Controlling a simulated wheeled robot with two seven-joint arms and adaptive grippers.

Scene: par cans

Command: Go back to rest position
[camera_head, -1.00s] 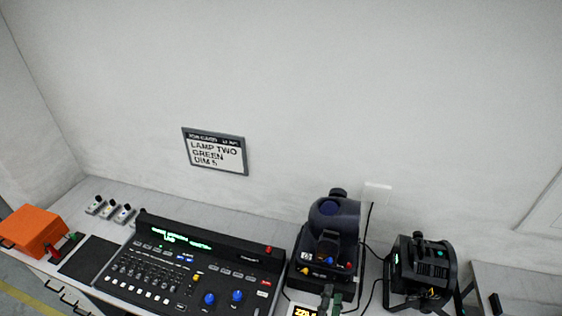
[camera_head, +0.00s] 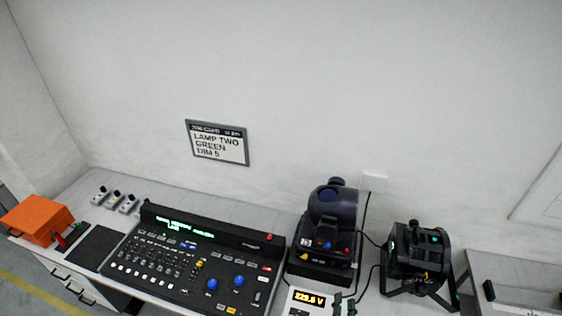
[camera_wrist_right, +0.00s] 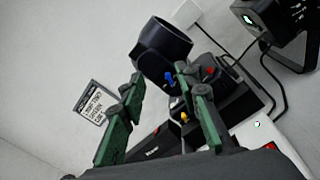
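My right gripper (camera_head: 344,306) shows only as dark green fingertips at the bottom edge of the head view, in front of the black moving-head lamp (camera_head: 332,208) and apart from it. In the right wrist view my right gripper (camera_wrist_right: 162,88) has its two green-padded fingers spread with nothing held between them. The lamp (camera_wrist_right: 160,48) shows beyond the fingers there. My left gripper is in neither view.
A par can (camera_head: 420,258) stands further right, with cables between. An orange box (camera_head: 38,216) is at far left. A sign (camera_head: 218,143) hangs on the wall.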

